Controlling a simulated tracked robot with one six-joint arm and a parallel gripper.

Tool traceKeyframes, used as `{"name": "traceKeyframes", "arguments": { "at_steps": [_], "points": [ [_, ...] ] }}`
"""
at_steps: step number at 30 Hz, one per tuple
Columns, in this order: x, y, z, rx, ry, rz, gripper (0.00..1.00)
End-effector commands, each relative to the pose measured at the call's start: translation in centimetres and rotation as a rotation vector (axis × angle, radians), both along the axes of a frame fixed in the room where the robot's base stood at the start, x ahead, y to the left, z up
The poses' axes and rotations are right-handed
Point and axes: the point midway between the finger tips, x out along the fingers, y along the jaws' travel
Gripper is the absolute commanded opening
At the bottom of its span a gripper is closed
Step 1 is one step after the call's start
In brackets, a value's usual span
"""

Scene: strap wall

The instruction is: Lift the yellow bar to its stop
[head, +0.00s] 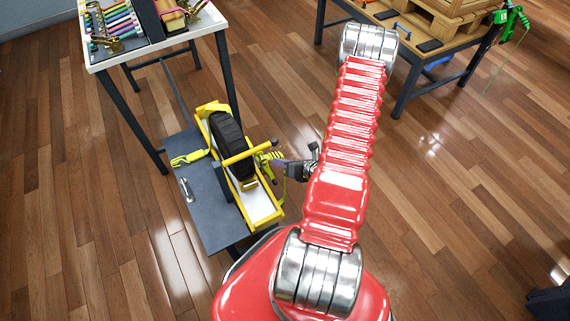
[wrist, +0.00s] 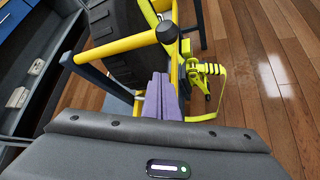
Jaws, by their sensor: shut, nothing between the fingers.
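The yellow bar (head: 238,158) crosses in front of a black tyre (head: 229,138) held in a yellow frame with a white base. In the wrist view the bar (wrist: 115,48) slants up to the right and ends in a dark knob. My gripper (head: 279,166) is to the right of the frame, near the bar's right end. In the wrist view its pale purple fingers (wrist: 160,97) are together and empty, lower in the picture than the bar. I cannot tell whether they touch anything. The bar's stop cannot be made out.
A yellow-green ratchet buckle and strap (wrist: 205,75) hang right beside the fingers. Another yellow strap (head: 190,158) lies on the grey board (head: 205,210). A white table (head: 150,50) with tools stands behind, and a wooden bench (head: 420,62) is at back right. Open floor lies to the right.

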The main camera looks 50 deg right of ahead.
Motion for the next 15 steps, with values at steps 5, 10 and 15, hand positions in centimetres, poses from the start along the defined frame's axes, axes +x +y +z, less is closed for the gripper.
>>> {"name": "traceKeyframes", "arguments": {
  "at_steps": [5,10,15],
  "points": [
    [1.8,0.2,-1.1,-0.001,0.0,0.002,0.0],
    [3.3,0.3,-2.0,-0.001,-0.001,0.002,0.0],
    [3.4,-0.7,-0.4,-0.003,-0.003,0.0,0.0]
  ]
}}
